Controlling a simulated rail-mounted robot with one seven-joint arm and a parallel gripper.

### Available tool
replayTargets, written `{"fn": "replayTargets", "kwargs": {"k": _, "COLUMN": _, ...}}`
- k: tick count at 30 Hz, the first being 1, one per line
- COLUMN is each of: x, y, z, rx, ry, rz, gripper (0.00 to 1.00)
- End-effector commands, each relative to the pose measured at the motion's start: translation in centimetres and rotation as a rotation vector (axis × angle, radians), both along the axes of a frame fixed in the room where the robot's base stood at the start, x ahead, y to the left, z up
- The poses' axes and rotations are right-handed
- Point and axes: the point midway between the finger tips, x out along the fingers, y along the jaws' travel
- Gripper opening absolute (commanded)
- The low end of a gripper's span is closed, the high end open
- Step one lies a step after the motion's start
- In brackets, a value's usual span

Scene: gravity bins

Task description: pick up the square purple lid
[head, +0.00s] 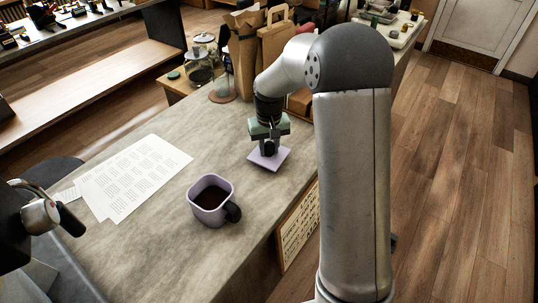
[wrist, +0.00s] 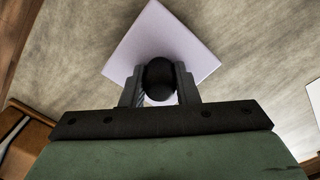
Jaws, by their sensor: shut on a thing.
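The square purple lid (head: 270,160) is at the counter's right side in the head view, below my gripper (head: 268,148). It also shows in the wrist view (wrist: 163,40), with a round black knob (wrist: 159,80) at its middle. My gripper (wrist: 159,86) is shut on that knob, one finger on each side. I cannot tell whether the lid rests on the counter or is slightly above it. A purple square mug (head: 211,196) with dark liquid and a black handle stands uncovered, nearer and to the left of the lid.
The grey counter (head: 170,245) has free room between mug and lid. Printed sheets (head: 135,175) lie at left. Paper bags (head: 275,40) and a glass jar (head: 222,88) stand behind my gripper. A metal spout with a black handle (head: 45,212) is at the left edge.

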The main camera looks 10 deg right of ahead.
Motion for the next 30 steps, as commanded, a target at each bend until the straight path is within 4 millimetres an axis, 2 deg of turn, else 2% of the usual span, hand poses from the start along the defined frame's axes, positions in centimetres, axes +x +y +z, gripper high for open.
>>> {"fn": "replayTargets", "kwargs": {"k": 17, "x": 0.0, "y": 0.0, "z": 1.5, "rx": 0.0, "ry": -0.001, "rz": 0.0, "gripper": 0.0}}
{"fn": "replayTargets", "kwargs": {"k": 30, "x": 0.0, "y": 0.0, "z": 4.0, "rx": 0.0, "ry": -0.001, "rz": 0.001, "gripper": 0.0}}
